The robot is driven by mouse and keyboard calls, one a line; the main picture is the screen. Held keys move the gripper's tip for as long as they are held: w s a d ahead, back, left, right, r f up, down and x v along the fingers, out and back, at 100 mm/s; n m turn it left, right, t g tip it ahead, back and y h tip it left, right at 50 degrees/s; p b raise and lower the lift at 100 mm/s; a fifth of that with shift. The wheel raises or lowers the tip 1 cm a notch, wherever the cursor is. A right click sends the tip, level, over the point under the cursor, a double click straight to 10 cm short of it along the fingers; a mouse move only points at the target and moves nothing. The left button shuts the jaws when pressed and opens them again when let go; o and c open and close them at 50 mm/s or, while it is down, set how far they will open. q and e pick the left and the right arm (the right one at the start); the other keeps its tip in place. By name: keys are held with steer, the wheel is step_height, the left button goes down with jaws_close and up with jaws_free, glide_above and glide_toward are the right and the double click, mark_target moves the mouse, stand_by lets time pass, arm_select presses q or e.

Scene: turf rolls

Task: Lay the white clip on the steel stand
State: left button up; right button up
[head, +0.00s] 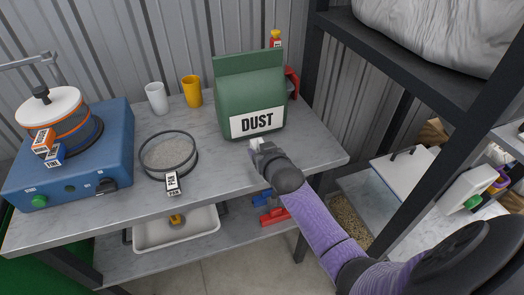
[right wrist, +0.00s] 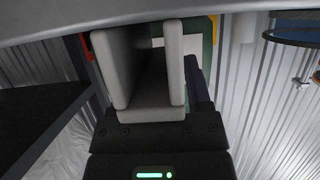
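My right gripper (head: 256,143) hangs over the front part of the grey metal-topped table, just in front of the green DUST bag (head: 236,90). In the right wrist view its two pale fingers (right wrist: 147,60) stand apart with a dark gap. I make out nothing held between them. I cannot pick out a white clip with certainty. The grey table (head: 215,180) may be the steel stand; I cannot tell. My left gripper is out of view.
A round sieve (head: 168,153), a blue machine (head: 75,150), a white cup (head: 157,98) and an orange cup (head: 192,91) stand on the table. Below lie a white tray (head: 205,232), a blue item (head: 262,195) and a red item (head: 274,216). A dark shelf frame (head: 405,150) rises at right.

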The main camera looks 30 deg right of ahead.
steer(key=shift+o, duration=0.7)
steer(key=shift+s+a+r+p, duration=0.1)
steer(key=shift+s+r+p, duration=0.15)
steer(key=shift+p, duration=0.05)
steer(key=p+v, duration=0.5)
steer(key=v, duration=0.6)
steer(key=s+a+f+n+g+y, duration=0.1)
steer(key=s+a+f+g, duration=0.15)
steer(key=s+f, duration=0.45)
steer(key=s+a+f+n+g+y, duration=0.1)
steer(key=s+a+f+g, duration=0.15)
steer(key=f, duration=0.85)
steer(key=s+a+f+n+g, duration=0.1)
steer(key=s+f+g, duration=0.2)
steer(key=s, duration=0.9)
steer(key=s+a+f+n+g, duration=0.2)
steer(key=s+f+g, duration=0.2)
steer(key=s+f, duration=0.5)
steer(key=s, duration=0.3)
steer(key=shift+s+f+y, duration=0.25)
steer(key=shift+s+y, duration=0.15)
